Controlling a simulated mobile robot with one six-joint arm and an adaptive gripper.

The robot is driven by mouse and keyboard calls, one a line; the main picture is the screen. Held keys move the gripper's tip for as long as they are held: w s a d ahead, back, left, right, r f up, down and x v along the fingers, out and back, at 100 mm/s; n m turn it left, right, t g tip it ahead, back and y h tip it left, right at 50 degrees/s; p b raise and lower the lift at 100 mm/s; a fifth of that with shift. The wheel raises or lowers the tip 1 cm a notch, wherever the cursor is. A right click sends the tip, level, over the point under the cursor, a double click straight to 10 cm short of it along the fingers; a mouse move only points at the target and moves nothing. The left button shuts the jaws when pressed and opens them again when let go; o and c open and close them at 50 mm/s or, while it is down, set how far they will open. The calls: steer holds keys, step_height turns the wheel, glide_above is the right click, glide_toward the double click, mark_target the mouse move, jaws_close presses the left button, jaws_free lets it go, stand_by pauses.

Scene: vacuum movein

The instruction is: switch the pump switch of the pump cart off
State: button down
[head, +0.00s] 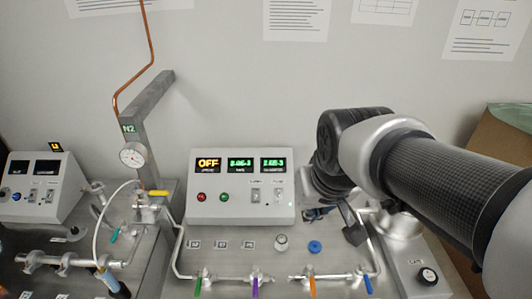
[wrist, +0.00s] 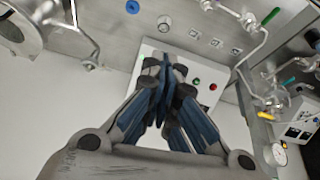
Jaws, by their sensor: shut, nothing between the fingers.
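The pump cart's console (head: 240,185) is a white sloped box with three displays, the left one reading OFF in amber. Two small toggle switches, a left one (head: 256,195) and a right one (head: 279,195), sit on its right half; their labels are too small to read. The console (wrist: 147,52) also shows in the wrist view, where my fingers cover the switch area. My gripper (wrist: 165,65) is shut and empty, in front of the console in that view. In the head view my arm comes from the right and the gripper is partly hidden beside the console's right edge.
A red button (head: 202,197) and a green button (head: 225,197) are on the console's left. Tubing with coloured valve handles (head: 255,287) runs in front. A blue cap (head: 315,247) and a white knob (head: 281,242) sit on the deck. A gauge post (head: 150,130) stands left.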

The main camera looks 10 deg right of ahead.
steer(key=w+f+p, duration=0.2)
steer(key=w+f, duration=0.1)
steer(key=w, duration=1.1)
steer(key=p, duration=0.1)
glide_toward(277, 184)
steer(key=v, duration=0.4)
steer(key=shift+s+f, duration=0.15)
steer(key=shift+s, duration=0.05)
steer(key=b+x, duration=0.1)
steer(key=x, duration=0.9)
steer(key=shift+w, duration=0.1)
steer(key=shift+w+f+t+b, duration=0.1)
steer(key=shift+t+b, duration=0.2)
steer(key=shift+b, duration=0.35)
